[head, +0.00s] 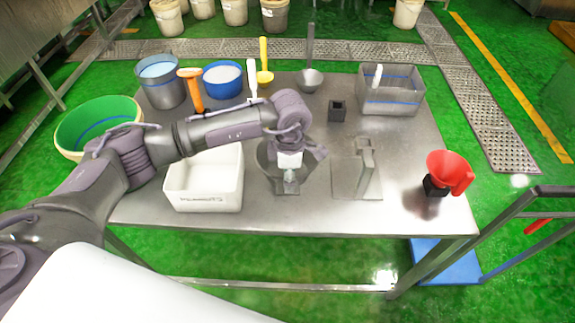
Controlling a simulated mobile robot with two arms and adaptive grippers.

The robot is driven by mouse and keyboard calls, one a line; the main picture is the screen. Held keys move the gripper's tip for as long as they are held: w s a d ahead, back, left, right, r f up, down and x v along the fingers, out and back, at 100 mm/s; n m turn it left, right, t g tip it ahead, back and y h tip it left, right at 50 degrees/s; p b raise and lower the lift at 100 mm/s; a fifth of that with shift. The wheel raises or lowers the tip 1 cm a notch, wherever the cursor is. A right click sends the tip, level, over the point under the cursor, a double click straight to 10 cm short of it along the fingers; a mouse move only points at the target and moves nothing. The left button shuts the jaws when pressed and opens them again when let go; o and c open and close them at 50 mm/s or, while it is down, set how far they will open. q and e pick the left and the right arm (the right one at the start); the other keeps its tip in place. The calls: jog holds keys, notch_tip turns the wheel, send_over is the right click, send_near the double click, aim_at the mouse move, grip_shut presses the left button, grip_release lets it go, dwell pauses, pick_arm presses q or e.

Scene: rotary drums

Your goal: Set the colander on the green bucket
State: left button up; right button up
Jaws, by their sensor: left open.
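The green bucket (78,134), green inside with a pale outer wall and a blue ring, stands at the left, beside the table's left edge. Its right part is hidden behind my left arm. My left gripper (290,184) points down over the front middle of the table, right of the white bin, and is open. A dark grey rounded piece (266,158) shows around the gripper; it may be the colander, but my arm covers most of it. I cannot tell whether the fingers touch it. My right gripper is not in view.
The steel table (330,205) also carries a white bin (204,197), grey bucket (165,94), blue bucket (222,92), orange-handled tool (192,92), ladles, grey rectangular container (392,98), metal stand (366,165) and red funnel-shaped scoop (447,168). A metal rail stands at the right.

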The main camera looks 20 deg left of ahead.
pick_arm(q)
jog(key=c, duration=0.9)
grip_shut()
jog(key=shift+r, duration=0.1)
